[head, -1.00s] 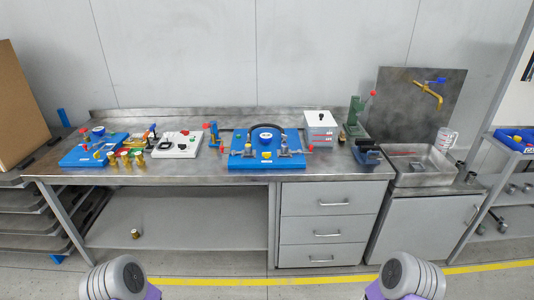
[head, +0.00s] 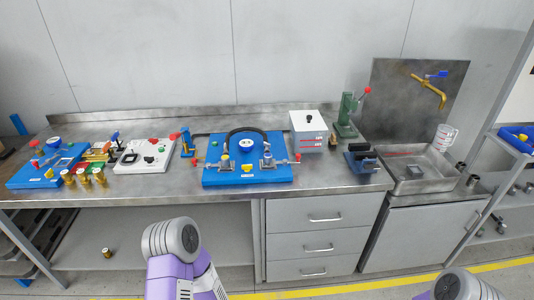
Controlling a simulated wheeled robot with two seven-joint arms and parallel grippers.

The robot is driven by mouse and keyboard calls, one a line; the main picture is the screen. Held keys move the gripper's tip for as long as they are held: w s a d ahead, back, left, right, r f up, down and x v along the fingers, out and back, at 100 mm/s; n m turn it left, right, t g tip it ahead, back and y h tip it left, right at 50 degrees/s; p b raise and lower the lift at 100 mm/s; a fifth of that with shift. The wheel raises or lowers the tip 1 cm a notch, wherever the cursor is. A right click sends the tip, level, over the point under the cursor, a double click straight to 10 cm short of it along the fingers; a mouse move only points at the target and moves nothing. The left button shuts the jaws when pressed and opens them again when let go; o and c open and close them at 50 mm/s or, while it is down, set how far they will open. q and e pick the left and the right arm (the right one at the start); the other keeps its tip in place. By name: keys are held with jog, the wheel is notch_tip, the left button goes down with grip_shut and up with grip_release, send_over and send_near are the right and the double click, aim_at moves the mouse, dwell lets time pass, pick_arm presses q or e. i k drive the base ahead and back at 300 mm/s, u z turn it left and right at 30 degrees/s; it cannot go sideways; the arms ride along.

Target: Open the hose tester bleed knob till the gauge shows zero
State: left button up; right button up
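A blue board (head: 216,178) lies on the steel bench with a black hose (head: 246,132) arching over it, which looks like the hose tester. A round gauge (head: 246,145) sits at its middle; its reading is too small to tell. A yellow knob (head: 247,169) is below the gauge, and another yellow knob stands to its left. Red-tipped fittings are at both sides of the board. I cannot tell for sure which knob is the bleed knob. Only grey and purple links of my arms show at the bottom; neither gripper is in view.
A second blue board (head: 40,172) with a gauge is at the far left, with several brass fittings and a white board (head: 148,165) beside it. A white box (head: 309,138), a green press (head: 346,116) and a sink (head: 430,177) are to the right. The bench front is clear.

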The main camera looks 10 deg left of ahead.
aim_at(247, 168)
jog(key=u, duration=0.45)
jog(key=i, duration=0.8)
jog(key=u, duration=0.65)
